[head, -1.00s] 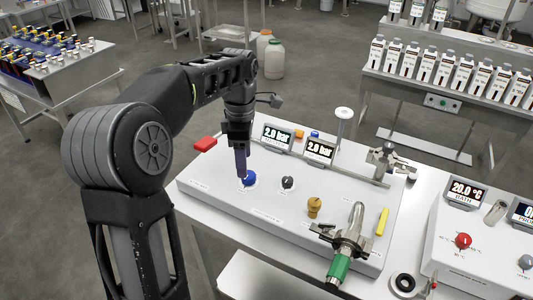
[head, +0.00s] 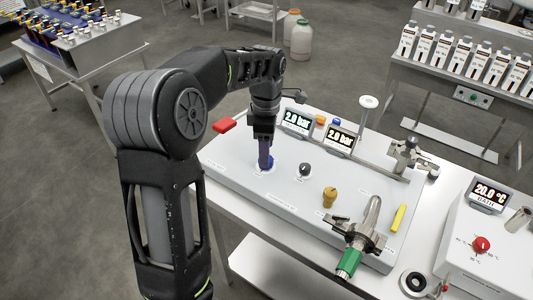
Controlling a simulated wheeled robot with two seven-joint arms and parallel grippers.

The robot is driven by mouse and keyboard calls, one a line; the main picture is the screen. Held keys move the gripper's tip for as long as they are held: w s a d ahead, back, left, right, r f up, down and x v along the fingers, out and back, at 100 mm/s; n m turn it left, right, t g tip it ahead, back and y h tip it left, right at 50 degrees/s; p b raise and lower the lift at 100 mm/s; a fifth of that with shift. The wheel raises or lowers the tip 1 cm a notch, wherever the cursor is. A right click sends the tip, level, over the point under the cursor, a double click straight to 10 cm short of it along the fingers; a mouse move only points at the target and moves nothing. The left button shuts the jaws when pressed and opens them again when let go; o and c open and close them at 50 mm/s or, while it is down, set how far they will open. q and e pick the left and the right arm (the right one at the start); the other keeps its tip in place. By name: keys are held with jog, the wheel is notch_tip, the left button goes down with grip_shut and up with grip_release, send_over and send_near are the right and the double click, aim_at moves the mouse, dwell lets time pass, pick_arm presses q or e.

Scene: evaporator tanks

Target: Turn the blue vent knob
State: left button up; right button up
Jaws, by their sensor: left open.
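The blue vent knob (head: 266,168) sits on the left part of the white sloped panel (head: 235,160). It shows as a bit of blue under and around my gripper's tips, and most of it is hidden. My left gripper (head: 265,160) points down at the knob from above, its fingers at or around it. I cannot tell whether the fingers touch the knob. The left gripper is open. My right gripper is not in view.
A second unit with a red knob (head: 481,244) stands at right.

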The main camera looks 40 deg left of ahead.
pick_arm(q)
jog(key=shift+f, duration=1.35)
grip_shut()
